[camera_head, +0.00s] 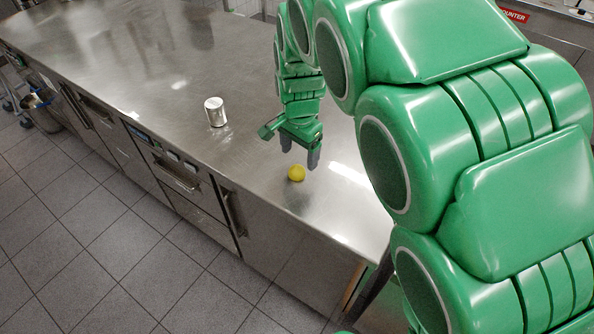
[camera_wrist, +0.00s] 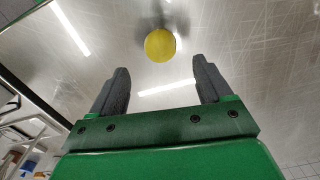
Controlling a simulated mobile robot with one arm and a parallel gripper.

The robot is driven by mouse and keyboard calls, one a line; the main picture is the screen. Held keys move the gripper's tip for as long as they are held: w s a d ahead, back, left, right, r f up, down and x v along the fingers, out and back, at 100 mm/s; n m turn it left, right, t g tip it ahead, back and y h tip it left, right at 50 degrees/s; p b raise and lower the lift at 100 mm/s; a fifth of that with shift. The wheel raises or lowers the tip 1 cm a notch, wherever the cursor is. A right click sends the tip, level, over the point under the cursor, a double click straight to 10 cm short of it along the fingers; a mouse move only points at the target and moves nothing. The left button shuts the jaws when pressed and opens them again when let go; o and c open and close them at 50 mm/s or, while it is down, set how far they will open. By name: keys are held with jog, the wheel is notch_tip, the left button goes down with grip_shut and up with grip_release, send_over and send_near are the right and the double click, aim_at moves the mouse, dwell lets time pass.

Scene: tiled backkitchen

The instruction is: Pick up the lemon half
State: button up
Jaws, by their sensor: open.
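The lemon half (camera_head: 296,173) is a small yellow round piece on the steel counter (camera_head: 130,60), near its front edge toward the right end. In the wrist view the lemon half (camera_wrist: 160,45) lies ahead of the fingertips, roughly centred between them. My gripper (camera_head: 299,155) is above the counter just behind the lemon half, fingers pointing down. In the wrist view my gripper (camera_wrist: 160,80) has its two dark fingers wide apart with nothing between them. It does not touch the lemon half.
The counter around the lemon half is clear. Drawers (camera_head: 185,180) line the counter's front, above a tiled floor (camera_head: 110,240).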

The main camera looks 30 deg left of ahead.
aim_at(298, 166)
jog(key=shift+s+a+f, duration=0.1)
jog(key=shift+f, duration=2.55)
jog(key=shift+c, duration=0.2)
jog(key=c, duration=1.1)
jog(key=shift+r, duration=0.1)
